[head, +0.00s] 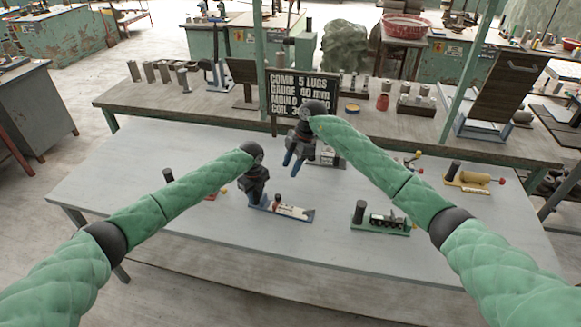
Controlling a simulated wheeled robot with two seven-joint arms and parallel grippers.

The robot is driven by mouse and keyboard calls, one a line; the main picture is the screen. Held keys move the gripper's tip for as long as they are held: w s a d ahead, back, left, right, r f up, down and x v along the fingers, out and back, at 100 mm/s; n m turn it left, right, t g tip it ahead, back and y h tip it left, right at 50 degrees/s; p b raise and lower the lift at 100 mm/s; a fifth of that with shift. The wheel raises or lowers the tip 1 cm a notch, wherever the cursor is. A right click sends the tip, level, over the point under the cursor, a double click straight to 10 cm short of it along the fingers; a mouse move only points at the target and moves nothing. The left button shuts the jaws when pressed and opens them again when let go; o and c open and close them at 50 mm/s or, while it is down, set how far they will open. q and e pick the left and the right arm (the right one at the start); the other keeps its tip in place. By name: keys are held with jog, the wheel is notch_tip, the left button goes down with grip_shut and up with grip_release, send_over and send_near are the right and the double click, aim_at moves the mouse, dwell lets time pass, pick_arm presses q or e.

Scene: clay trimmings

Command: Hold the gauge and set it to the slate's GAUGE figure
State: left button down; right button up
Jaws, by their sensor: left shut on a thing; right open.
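The gauge (291,211) lies on the pale table, a long blue base with a white scale strip and a small brown-and-dark knob near its left part. My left gripper (255,200) is shut on the gauge's left end, which it partly hides. My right gripper (293,167) is open and empty, above and behind the gauge, its blue fingers pointing down. The black slate (301,92) stands behind with white lettering. Its GAUGE line seems to read 40 or 60 mm; I cannot tell which. My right gripper's arm covers part of its lower lines.
A green-based device (380,219) with a dark post stands right of the gauge. A yellow roller device (475,180) is farther right. Another device (326,156) sits behind my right gripper. The wooden bench (200,108) behind carries several cylinders. The table's front left is clear.

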pick_arm(q)
jog(key=c, duration=1)
grip_release()
jog(key=shift+r, duration=0.1)
